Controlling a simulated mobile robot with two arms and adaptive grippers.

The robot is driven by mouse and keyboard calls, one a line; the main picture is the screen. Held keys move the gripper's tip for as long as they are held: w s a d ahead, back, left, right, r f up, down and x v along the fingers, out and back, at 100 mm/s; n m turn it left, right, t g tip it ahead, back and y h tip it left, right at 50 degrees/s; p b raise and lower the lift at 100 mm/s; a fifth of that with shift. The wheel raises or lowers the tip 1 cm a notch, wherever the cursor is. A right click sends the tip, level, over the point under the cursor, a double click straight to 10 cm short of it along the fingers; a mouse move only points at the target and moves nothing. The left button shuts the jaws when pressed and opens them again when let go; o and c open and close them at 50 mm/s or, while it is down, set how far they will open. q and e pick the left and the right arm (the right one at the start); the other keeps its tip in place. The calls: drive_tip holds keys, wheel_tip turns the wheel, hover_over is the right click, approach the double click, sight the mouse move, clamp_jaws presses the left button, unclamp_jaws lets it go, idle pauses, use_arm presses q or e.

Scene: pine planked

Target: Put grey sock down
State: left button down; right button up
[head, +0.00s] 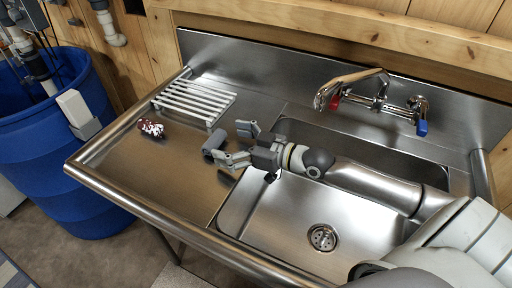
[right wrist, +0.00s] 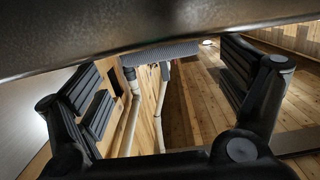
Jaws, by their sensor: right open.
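The grey sock (head: 214,141) looks like a short rolled bundle at the left side of the sink, just beyond my right gripper's fingertips. My right gripper (head: 234,144) is open over the edge between the drainboard and the basin, its fingers pointing left. In the right wrist view, the grey sock (right wrist: 160,53) shows ahead between the two spread fingers, with gaps on both sides. Its upper part is partly hidden by the dark bar across the top. I cannot tell whether it touches the steel surface. My left gripper is not in view.
The steel drainboard (head: 142,172) has clear room in front. A white wire rack (head: 196,100) stands at its back, and a dark red and white bundle (head: 150,128) lies at the left. The basin (head: 285,215) is at the right, under a faucet (head: 350,85). A blue barrel (head: 60,170) stands left.

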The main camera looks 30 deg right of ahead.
sight(217, 138)
drive_tip(key=v, duration=0.8)
drive_tip(key=shift+p, duration=0.35)
drive_tip(key=shift+o, duration=0.5)
drive_tip(key=shift+s+d+r, duration=0.1)
drive_tip(key=shift+s+d, duration=0.2)
drive_tip(key=shift+s, duration=0.2)
drive_tip(key=shift+g+h, duration=0.7)
drive_tip(key=shift+g, duration=0.2)
drive_tip(key=w+p, duration=0.1)
drive_tip(key=p, duration=0.3)
drive_tip(key=w+a+r+p, duration=0.1)
drive_tip(key=p, duration=0.3)
drive_tip(key=w+r+p, duration=0.1)
drive_tip(key=p, duration=0.3)
drive_tip(key=shift+a, duration=0.35)
drive_tip(key=shift+w+a, duration=0.15)
drive_tip(key=shift+a, duration=0.4)
drive_tip(key=p+x, duration=0.1)
drive_tip(key=x, duration=0.4)
drive_tip(key=shift+w+f+p, duration=0.1)
drive_tip(key=shift+p, duration=0.25)
drive_tip(key=shift+w+a, duration=0.25)
drive_tip(key=shift+w, duration=0.15)
drive_tip(key=shift+p+x, duration=1)
drive_tip(key=shift+x, duration=1.25)
drive_tip(key=shift+d+f, duration=0.15)
drive_tip(key=shift+s, duration=0.1)
